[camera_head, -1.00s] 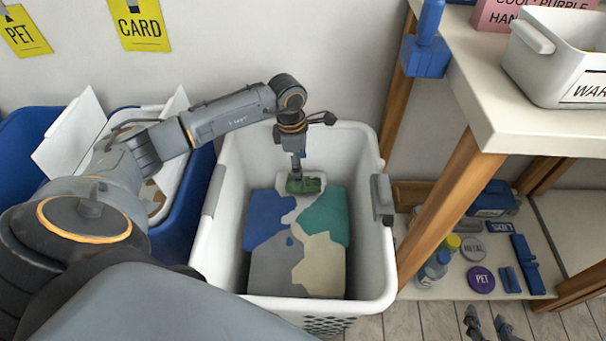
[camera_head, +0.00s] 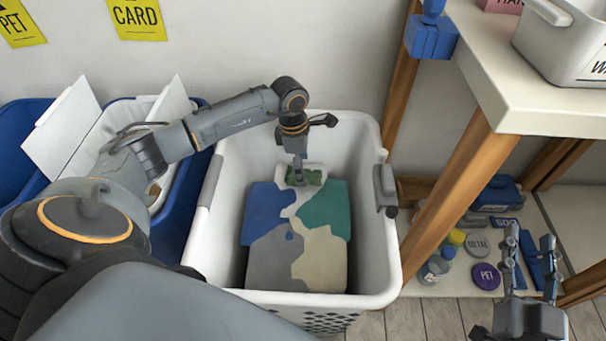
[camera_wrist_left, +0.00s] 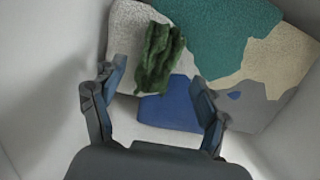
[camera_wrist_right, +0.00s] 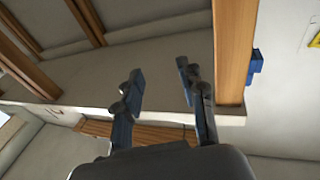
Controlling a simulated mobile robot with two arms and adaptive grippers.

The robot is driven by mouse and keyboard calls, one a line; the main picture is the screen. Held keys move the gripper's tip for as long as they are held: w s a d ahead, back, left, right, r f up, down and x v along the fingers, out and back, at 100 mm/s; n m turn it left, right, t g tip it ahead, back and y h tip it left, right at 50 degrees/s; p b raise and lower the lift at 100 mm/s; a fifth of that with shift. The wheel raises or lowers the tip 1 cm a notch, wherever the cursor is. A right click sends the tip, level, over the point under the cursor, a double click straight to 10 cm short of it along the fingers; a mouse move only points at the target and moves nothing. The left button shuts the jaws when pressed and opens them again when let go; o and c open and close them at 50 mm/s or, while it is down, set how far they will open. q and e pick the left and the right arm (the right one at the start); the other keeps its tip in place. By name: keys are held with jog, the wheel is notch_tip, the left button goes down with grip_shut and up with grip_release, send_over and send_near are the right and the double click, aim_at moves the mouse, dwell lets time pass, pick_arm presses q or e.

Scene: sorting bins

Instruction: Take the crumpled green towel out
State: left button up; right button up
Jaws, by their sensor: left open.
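The crumpled green towel (camera_head: 304,177) lies in the white laundry basket (camera_head: 382,250), on a patchwork of blue, teal, grey and beige cloth, near the basket's back wall. In the left wrist view the towel (camera_wrist_left: 157,62) is a dark green bundle just beyond and between the fingertips. My left gripper (camera_wrist_left: 155,85) is open and points down into the basket above the towel; in the head view its fingers (camera_head: 297,174) partly hide the towel. My right gripper (camera_head: 531,245) is open and empty, with its fingers up, right of the basket in front of the shelf.
A white shelf unit (camera_head: 535,105) with wooden legs stands at the right, a white bin (camera_head: 565,45) on top. Its low shelf holds bottles (camera_head: 435,268) and round labels like the purple PET one (camera_head: 486,276). Blue bins (camera_head: 185,205) stand left of the basket.

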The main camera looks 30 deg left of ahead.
pick_arm(q)
jog(key=shift+w+f+b, duration=0.2)
jog(key=shift+f+b, duration=0.55)
jog(key=shift+f, duration=0.25)
jog(key=shift+f+b, duration=0.6)
jog(key=shift+f, duration=0.2)
pick_arm(e)
jog(key=s+r+t+y, duration=0.3)
jog(key=s+r+t, duration=0.3)
jog(key=r, duration=0.5)
jog(key=shift+r+t, duration=0.15)
jog(key=shift+t, duration=0.95)
pick_arm(q)
jog(key=shift+c, duration=0.4)
pick_arm(e)
jog(key=shift+s, duration=0.1)
